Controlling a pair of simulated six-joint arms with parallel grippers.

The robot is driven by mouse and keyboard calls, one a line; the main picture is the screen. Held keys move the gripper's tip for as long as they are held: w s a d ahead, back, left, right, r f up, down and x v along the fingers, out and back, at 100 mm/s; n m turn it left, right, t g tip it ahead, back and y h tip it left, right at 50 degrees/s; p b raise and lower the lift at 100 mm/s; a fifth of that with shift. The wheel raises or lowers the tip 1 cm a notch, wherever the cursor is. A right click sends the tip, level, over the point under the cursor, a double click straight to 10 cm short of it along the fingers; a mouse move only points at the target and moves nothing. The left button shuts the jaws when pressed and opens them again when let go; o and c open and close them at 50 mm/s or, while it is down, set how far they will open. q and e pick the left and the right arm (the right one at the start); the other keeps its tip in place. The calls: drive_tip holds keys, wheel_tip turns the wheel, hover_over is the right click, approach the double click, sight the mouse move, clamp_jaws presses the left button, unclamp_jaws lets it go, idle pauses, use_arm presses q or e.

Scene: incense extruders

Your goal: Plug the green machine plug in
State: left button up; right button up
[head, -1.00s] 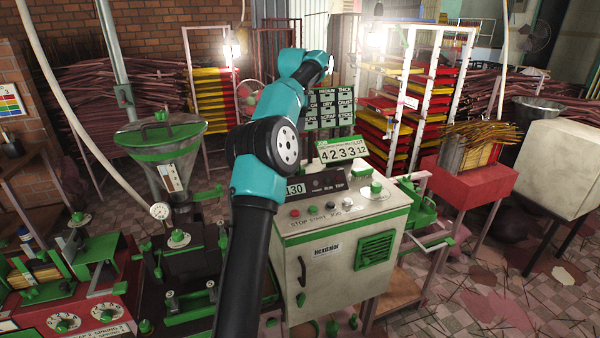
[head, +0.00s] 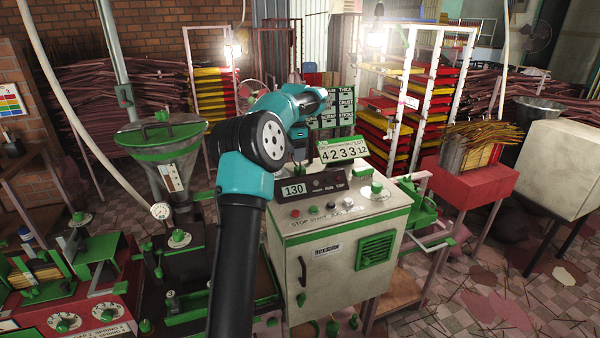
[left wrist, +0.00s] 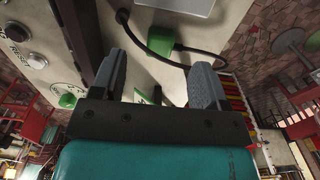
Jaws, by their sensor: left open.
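The green plug (left wrist: 162,40) shows in the left wrist view, on or just above the pale machine surface, with a black cable (left wrist: 200,50) curving beside it. My left gripper (left wrist: 160,66) is open, its two grey fingers apart and empty, with the plug beyond and between the tips. In the head view my left gripper (head: 299,150) points down behind the display of the white control cabinet (head: 335,255); its fingertips are hidden there. A dark fitting (left wrist: 122,17) sits at the cable's other visible end. My right gripper is not in view.
A green number sign (head: 343,149) and a green knob (head: 376,187) stand on the cabinet top close to my gripper. A funnel machine (head: 162,165) stands left. A red stand (head: 470,182) with incense sticks is at right.

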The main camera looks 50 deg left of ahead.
sight(296, 168)
use_arm(q)
drive_tip(key=shift+f, duration=1.05)
drive_tip(key=shift+f, duration=0.1)
drive_tip(key=shift+w+f, duration=0.15)
drive_tip(key=shift+f, duration=1.1)
drive_tip(key=shift+w+f, duration=0.1)
drive_tip(key=shift+f, duration=1.15)
drive_tip(key=shift+c, duration=0.5)
drive_tip(key=c, duration=0.9)
drive_tip(key=shift+o, duration=0.2)
drive_tip(key=shift+r, duration=0.1)
wheel_tip(296, 168, up, 10)
drive_tip(key=shift+f, duration=0.1)
